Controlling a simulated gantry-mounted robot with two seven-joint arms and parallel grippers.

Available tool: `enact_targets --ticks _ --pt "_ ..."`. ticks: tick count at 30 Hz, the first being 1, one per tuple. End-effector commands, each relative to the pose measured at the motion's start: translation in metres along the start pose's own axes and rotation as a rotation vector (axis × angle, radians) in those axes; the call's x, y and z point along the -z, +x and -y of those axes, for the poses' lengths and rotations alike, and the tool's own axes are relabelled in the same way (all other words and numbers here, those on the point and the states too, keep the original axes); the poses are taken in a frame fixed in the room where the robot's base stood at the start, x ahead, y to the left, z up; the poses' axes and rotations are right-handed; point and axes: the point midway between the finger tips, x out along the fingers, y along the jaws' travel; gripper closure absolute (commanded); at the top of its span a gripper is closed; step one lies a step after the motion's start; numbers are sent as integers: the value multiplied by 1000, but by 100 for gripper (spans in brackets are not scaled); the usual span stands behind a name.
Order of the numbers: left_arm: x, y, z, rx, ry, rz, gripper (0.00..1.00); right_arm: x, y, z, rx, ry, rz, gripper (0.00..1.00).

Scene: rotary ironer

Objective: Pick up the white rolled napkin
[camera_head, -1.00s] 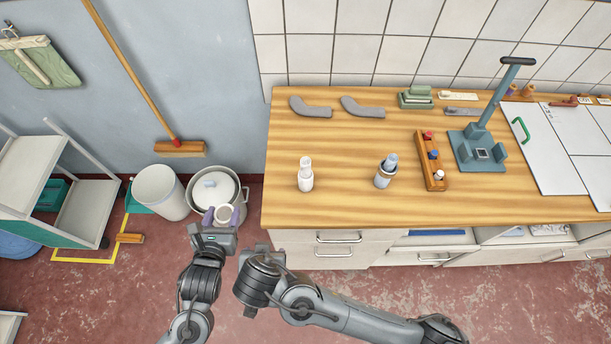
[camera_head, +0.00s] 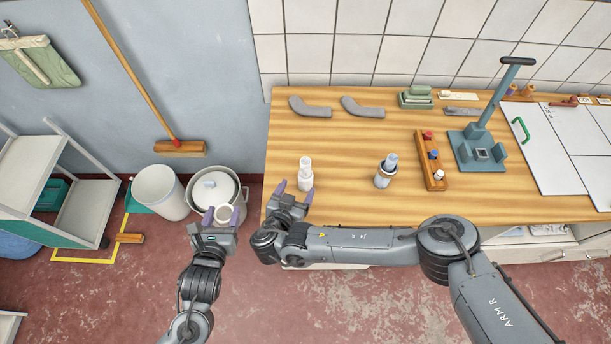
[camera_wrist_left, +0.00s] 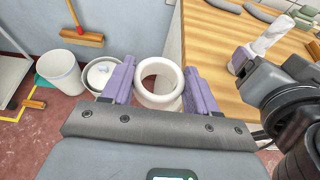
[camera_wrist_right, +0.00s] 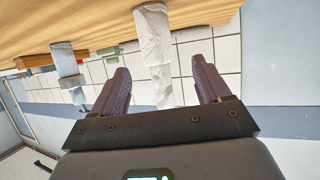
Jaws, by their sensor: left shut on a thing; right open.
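The white rolled napkin (camera_head: 306,176) stands upright near the front edge of the wooden counter, left part. My right gripper (camera_head: 294,190) is open and empty, just in front of it at the counter edge. In the right wrist view the napkin (camera_wrist_right: 154,50) lies ahead, lined up with the gap between the fingers, its near end close to the fingertip level; I see no contact. My left gripper (camera_head: 222,211) is shut on a white ring (camera_wrist_left: 158,84), held off the counter's left side; the ring's hole shows empty.
A bluish rolled napkin in a ring (camera_head: 385,179) stands to the right on the counter (camera_head: 345,205). Farther right are a wooden rack of small bottles (camera_head: 430,160) and a teal press (camera_head: 478,152). A white bin (camera_head: 158,192) and a lidded pot (camera_head: 213,190) stand on the floor, left.

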Motion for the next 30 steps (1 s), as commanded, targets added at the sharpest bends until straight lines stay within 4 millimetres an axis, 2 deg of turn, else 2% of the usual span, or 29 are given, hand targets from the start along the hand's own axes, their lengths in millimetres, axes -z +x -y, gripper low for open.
enact_targets --ticks 6,14,24,30 --pt "0 0 0 0 0 0 70 0 31 0 -1 -1 0 24" --pt "0 0 0 0 0 0 70 -1 45 0 1 -2 2 24" --pt "0 0 0 0 0 0 70 0 84 -5 0 -2 1 24" --pt "0 0 0 0 0 0 70 0 93 -4 2 -2 2 24"
